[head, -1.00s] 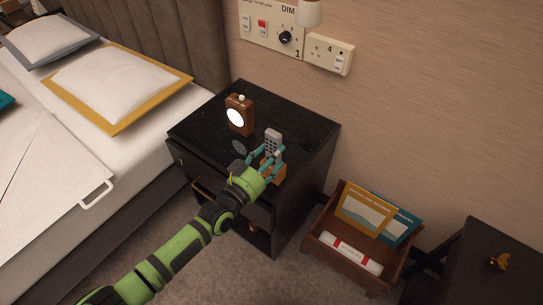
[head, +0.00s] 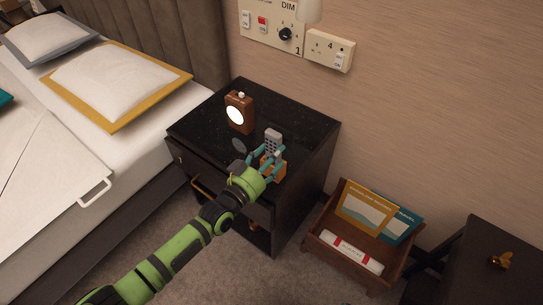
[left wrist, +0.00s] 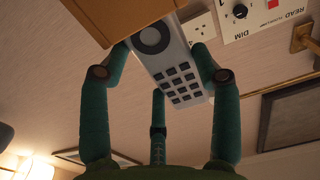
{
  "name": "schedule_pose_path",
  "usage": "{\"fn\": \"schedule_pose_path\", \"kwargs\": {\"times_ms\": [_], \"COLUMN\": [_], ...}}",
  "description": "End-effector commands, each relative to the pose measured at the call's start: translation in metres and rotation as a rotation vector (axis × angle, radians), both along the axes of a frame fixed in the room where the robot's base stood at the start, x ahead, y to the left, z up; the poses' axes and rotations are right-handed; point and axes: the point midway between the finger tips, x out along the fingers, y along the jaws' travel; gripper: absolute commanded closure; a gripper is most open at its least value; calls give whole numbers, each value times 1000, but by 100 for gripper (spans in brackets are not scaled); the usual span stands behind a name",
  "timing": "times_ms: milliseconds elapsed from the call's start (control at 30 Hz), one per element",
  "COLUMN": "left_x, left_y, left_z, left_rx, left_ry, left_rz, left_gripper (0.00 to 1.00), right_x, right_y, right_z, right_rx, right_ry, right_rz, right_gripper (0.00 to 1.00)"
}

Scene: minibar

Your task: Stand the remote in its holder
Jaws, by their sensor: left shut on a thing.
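The grey remote (head: 273,137) stands nearly upright on the nightstand's front right part, its dark buttons facing my gripper. My left gripper (head: 269,154) is shut on it, with teal fingers on both sides. The orange-brown wooden holder (head: 281,171) is directly below the remote, partly behind the fingers. In the left wrist view, the remote (left wrist: 178,75) shows its round pad and keys between the fingers. Its pad end meets the edge of the holder (left wrist: 115,14) and goes out of sight there; how deep it sits cannot be told. My right gripper is not in view.
A wooden clock (head: 238,111) with a lit face stands behind the gripper on the black nightstand (head: 302,120). A dark round item (head: 239,146) lies left of the fingers. The bed is at left, a wooden rack (head: 325,245) with papers at lower right.

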Motion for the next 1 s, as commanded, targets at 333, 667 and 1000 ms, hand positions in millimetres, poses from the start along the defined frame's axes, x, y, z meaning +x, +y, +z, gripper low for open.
{"fn": "schedule_pose_path", "kwargs": {"times_ms": [333,667,1000], "left_x": [0,0,-3], "left_y": [0,0,0], "left_z": [-4,-8,-14], "left_rx": [-1,1,9], "left_ry": [-2,2,13], "left_rz": [0,0,-3], "left_gripper": [77,29,9], "right_x": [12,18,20], "right_y": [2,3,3], "right_z": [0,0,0], "right_rx": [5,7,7], "right_ry": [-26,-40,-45], "right_rz": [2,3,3], "right_gripper": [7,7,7]}}
